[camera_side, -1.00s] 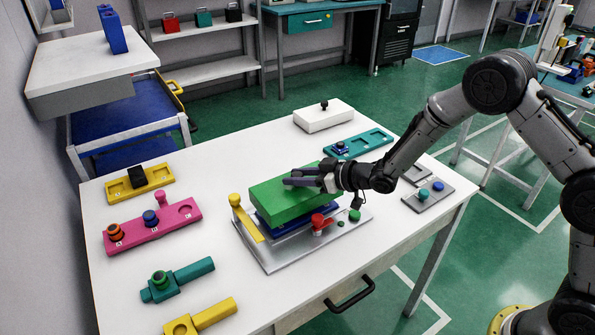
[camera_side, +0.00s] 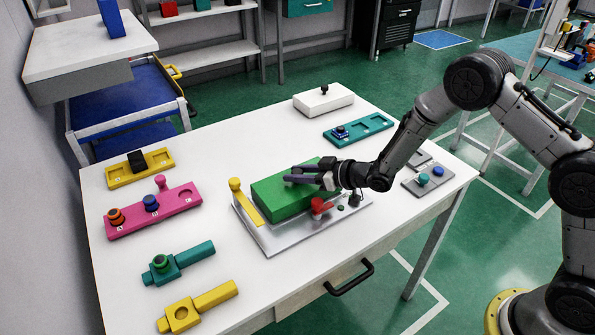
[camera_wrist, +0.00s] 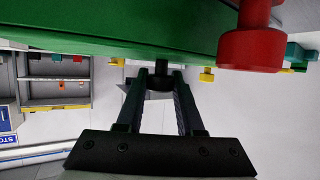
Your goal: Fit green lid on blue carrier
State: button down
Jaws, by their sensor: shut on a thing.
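The green lid (camera_side: 283,194) lies level over the grey base plate (camera_side: 275,245), and its underside shows along the top of the wrist view (camera_wrist: 110,35). The blue carrier is hidden beneath the lid in the side view, so I cannot tell how they are seated. My gripper (camera_side: 298,174) reaches in from the right at the lid's top and is shut on it. In the wrist view the fingers (camera_wrist: 160,85) close around a dark knob-like part. A red clamp (camera_side: 318,208) stands at the lid's front right, and a yellow bar with a post (camera_side: 243,203) at its left.
A pink fixture (camera_side: 180,205), a yellow tray (camera_side: 160,163) and teal (camera_side: 190,258) and yellow (camera_side: 212,300) parts lie left. A white block (camera_side: 322,101) and teal tray (camera_side: 372,127) stand behind. A grey tray (camera_side: 425,188) lies right. The front table strip is clear.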

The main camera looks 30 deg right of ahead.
jog(key=shift+c, duration=2.3)
grip_release()
jog(key=v, duration=1.3)
jog(key=shift+s+d+r, duration=0.15)
jog(key=shift+s+r, duration=0.05)
jog(key=shift+s, duration=0.1)
